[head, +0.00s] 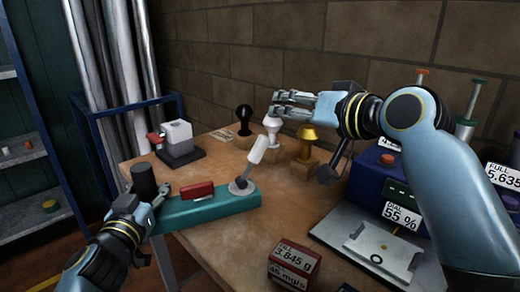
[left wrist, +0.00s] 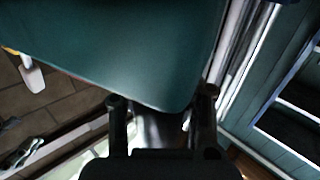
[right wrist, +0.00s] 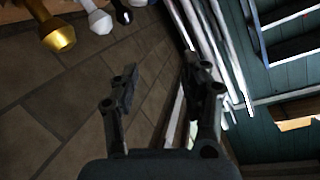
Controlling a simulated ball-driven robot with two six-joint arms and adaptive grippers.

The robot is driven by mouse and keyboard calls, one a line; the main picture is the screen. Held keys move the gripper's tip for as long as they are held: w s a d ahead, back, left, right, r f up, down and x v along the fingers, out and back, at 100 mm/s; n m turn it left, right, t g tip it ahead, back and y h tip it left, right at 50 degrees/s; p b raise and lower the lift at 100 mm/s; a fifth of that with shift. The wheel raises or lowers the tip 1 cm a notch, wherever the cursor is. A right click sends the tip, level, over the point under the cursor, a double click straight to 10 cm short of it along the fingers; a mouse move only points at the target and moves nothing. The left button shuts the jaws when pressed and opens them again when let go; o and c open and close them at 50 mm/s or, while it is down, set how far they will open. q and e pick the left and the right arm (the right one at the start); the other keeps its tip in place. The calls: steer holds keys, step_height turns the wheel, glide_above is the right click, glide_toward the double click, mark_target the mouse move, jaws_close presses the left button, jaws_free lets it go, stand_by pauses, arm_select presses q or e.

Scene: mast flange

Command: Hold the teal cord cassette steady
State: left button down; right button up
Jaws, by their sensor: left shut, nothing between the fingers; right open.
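The teal cord cassette (head: 218,207) lies along the table's left front edge. It carries a red block (head: 197,190) and a round grey disc with a white lever (head: 257,150); a black cylinder (head: 145,181) rises at its left end. My left gripper (head: 155,206) is at that left end, shut with nothing held. In the left wrist view the cassette (left wrist: 120,45) fills the upper part, just beyond the fingers; whether they touch it I cannot tell. My right gripper (head: 276,105) is open and empty above the back of the table, near the white stamp (head: 271,128).
Black (head: 244,115) and gold (head: 308,138) knobbed stamps on wooden blocks stand at the back. A grey-white device (head: 178,138) is at back left. A white plate (head: 385,246), a blue box (head: 375,180) and a red labelled box (head: 293,263) occupy the right. The table's middle is clear.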

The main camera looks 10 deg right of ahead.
steer(key=g, duration=0.1)
glide_toward(263, 150)
steer(key=x, duration=1.1)
jaws_close()
